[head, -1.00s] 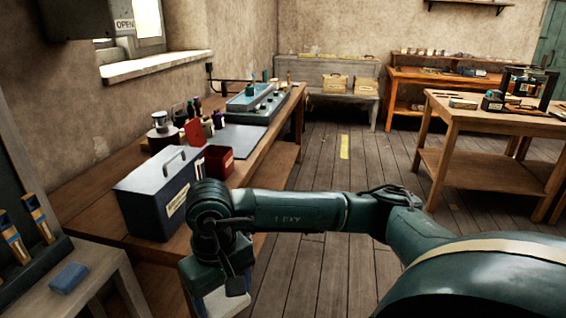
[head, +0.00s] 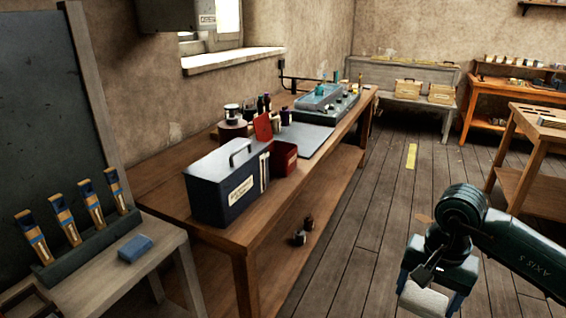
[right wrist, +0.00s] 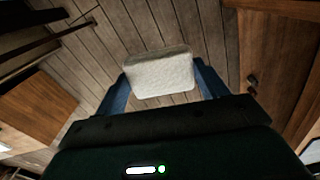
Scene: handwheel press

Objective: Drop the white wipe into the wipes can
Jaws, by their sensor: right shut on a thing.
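My right gripper (head: 432,282) hangs over the wooden floor at the lower right of the head view, shut on the white wipe (head: 424,301). The wipe is a pale, rough-textured pad. In the right wrist view the wipe (right wrist: 158,72) sits between the two blue fingers, with bare floor below it. I cannot pick out the wipes can for certain; no label I can read marks one. My left gripper is not in view.
A long workbench (head: 165,188) along the wall bears a dark blue toolbox (head: 220,190), a red box (head: 284,160) and several small jars. A stand at left holds brushes and a blue block (head: 135,246).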

